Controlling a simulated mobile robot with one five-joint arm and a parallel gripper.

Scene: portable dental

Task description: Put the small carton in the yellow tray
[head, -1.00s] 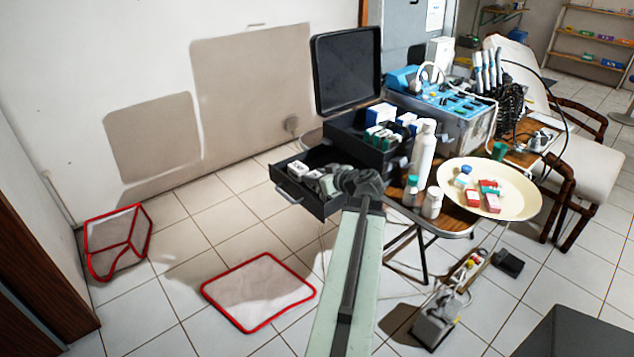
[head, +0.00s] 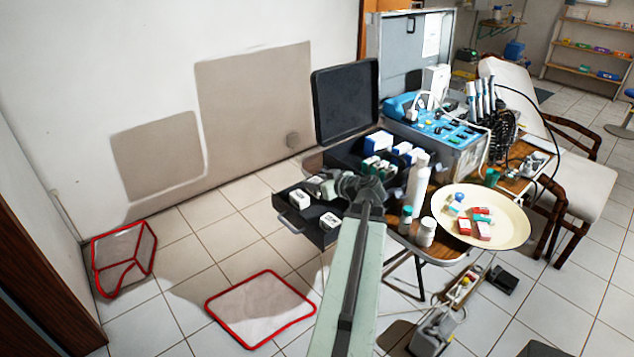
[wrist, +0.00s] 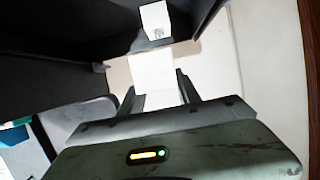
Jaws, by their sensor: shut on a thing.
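My gripper (head: 325,185) is shut on a small white carton (wrist: 152,72), which shows between the two fingers in the wrist view. In the head view the gripper is over the open black drawer (head: 292,228), and the carton in it is partly hidden by the fingers. Two other white cartons, a left one (head: 299,199) and a right one (head: 329,221), stay in the drawer. The pale yellow round tray (head: 515,232) is on the table to the right, apart from my gripper. It holds several small red, white, green and blue items.
White bottles, one tall (head: 418,185) and one short (head: 426,232), and a green-capped bottle (head: 405,220) stand between my gripper and the tray. The raised black lid (head: 345,100) and blue-topped unit (head: 440,125) are behind.

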